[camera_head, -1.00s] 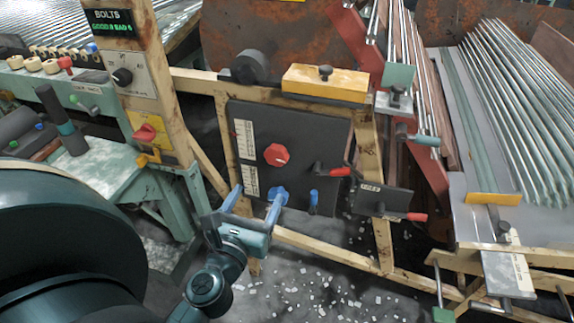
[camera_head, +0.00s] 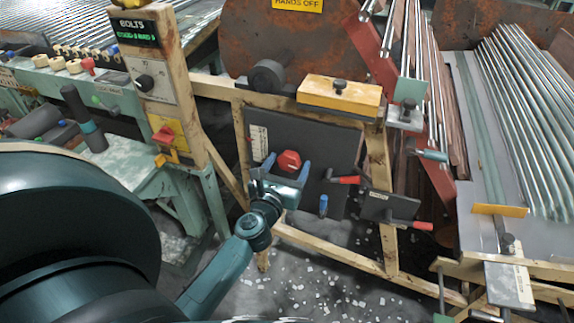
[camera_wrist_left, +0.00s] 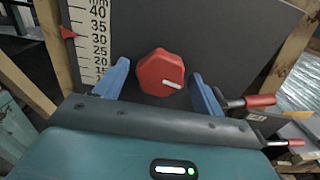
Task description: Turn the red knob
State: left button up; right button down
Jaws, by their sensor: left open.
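The red knob (camera_head: 289,161) is on the dark panel (camera_head: 325,140) at the centre of the head view. It is many-sided, and in the left wrist view the knob (camera_wrist_left: 160,73) shows a white mark pointing to the lower right. My left gripper (camera_head: 287,164) is open, with its blue fingers on either side of the knob in the head view. In the left wrist view the fingers (camera_wrist_left: 157,80) stand left and right of the knob with gaps on both sides. I cannot tell how far the tips reach along it. My right gripper is not in view.
A scale (camera_wrist_left: 90,40) with a red pointer is left of the knob. Red-handled levers (camera_head: 345,180) stick out at the right. A red switch (camera_head: 164,136) is on the wooden post. A yellow block (camera_head: 340,94) sits above the panel.

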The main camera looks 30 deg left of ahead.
pick_arm(q)
jog(key=c, duration=0.9)
jog(key=shift+c, duration=0.2)
jog(key=shift+m, duration=0.3)
